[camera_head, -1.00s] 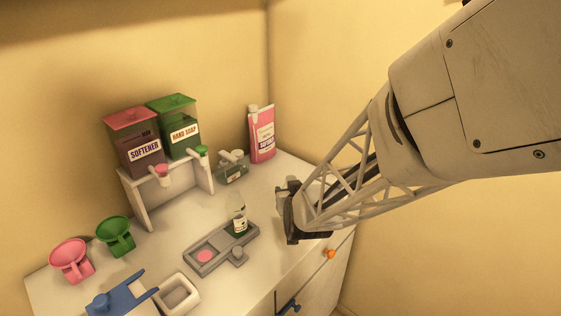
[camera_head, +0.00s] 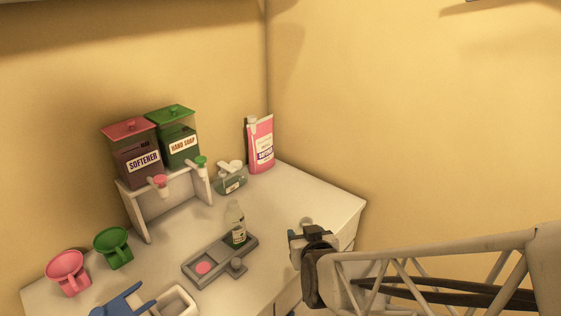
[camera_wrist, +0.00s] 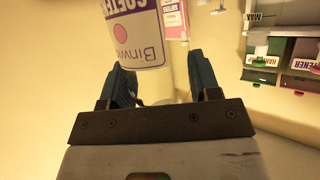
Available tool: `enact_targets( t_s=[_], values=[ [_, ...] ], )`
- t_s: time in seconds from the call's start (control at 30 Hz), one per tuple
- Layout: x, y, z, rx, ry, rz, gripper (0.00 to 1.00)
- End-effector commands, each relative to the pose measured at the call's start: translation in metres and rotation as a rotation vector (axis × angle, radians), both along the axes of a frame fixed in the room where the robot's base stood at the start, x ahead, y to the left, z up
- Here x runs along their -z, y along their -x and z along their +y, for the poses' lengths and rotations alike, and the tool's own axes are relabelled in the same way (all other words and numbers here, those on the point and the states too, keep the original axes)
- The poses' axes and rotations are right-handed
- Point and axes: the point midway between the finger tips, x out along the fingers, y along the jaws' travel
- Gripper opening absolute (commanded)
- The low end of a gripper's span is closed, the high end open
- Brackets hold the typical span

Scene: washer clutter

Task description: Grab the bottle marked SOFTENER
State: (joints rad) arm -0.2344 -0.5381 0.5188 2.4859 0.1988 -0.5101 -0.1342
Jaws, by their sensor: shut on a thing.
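In the wrist view a pale bottle (camera_wrist: 136,40) is close between my two dark blue fingers. Its white label has purple lettering, upside down and cut by the frame edge; part looks like SOFTENER. My gripper (camera_wrist: 166,76) is shut on this bottle; in the head view my gripper (camera_head: 306,238) is over the counter's right edge and hides most of it. A pink bottle (camera_head: 261,146) with purple lettering, hard to read, stands upright at the back right of the counter. It also shows in the wrist view (camera_wrist: 174,20), behind the held bottle.
A stand at the back left carries containers marked SOFTENER (camera_head: 133,152) and HAND SOAP (camera_head: 177,136). A small clear bottle (camera_head: 236,226) stands on a grey tray (camera_head: 203,270). A squat green bottle (camera_head: 229,181), pink cup (camera_head: 68,273) and green cup (camera_head: 113,248) are on the counter.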

Motion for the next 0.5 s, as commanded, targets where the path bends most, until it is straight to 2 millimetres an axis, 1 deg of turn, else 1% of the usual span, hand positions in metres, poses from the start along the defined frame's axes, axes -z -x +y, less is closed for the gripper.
enact_targets(
  t_s=[0.1,0.2,0.5],
  values=[
    [-0.002,0.011,-0.002,0.000,-0.001,-0.001,0.34],
    [-0.002,0.017,-0.003,0.000,-0.001,0.000,0.34],
    [-0.002,0.025,-0.005,0.000,0.000,0.001,0.34]
  ],
)
